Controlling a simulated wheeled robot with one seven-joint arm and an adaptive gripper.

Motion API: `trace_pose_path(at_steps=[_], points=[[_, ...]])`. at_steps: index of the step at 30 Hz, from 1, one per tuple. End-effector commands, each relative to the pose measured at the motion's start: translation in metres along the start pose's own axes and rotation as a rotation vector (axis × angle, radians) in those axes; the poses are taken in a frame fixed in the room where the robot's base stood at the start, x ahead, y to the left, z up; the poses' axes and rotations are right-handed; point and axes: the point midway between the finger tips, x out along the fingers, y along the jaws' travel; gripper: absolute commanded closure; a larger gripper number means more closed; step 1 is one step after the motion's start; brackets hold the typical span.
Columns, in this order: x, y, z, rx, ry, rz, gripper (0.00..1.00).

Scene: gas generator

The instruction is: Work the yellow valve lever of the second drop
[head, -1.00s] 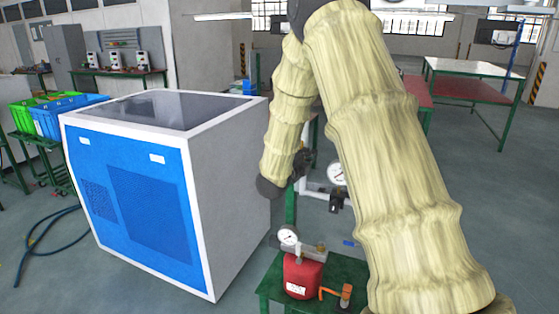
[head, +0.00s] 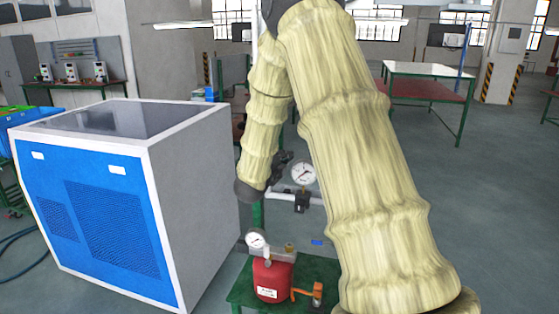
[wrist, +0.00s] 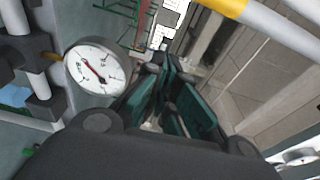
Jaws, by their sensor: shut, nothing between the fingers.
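In the wrist view, my gripper (wrist: 170,75) is shut and empty, its dark teal fingers together. A yellow piece (wrist: 232,7) shows at the top edge, on or at the end of a white pipe (wrist: 280,28); I cannot tell whether it is the valve lever. It is apart from the fingers. A white dial gauge (wrist: 95,68) stands left of the fingers on pipe fittings. In the head view, the gauge (head: 303,173) shows beside a white pipe with a dark fitting (head: 302,202). My gripper there is mostly dark and hard to make out behind the arm.
A blue and grey cabinet (head: 110,220) fills the left. A red cylinder (head: 271,278) with a small gauge and an orange lever (head: 307,292) stand on a low green table (head: 240,295). A table (head: 430,85) stands at the back right. Open floor lies right.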

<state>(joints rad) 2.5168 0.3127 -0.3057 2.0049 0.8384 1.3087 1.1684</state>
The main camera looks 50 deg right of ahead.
Motion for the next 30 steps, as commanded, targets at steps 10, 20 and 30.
trace_pose_path(at_steps=[10, 20, 30], points=[[-0.068, 0.0, 0.002, 0.0, -0.006, -0.002, 1.0], [-0.095, -0.001, 0.002, -0.001, -0.005, -0.001, 1.0], [-0.099, 0.008, 0.006, -0.032, -0.024, 0.008, 1.0]])
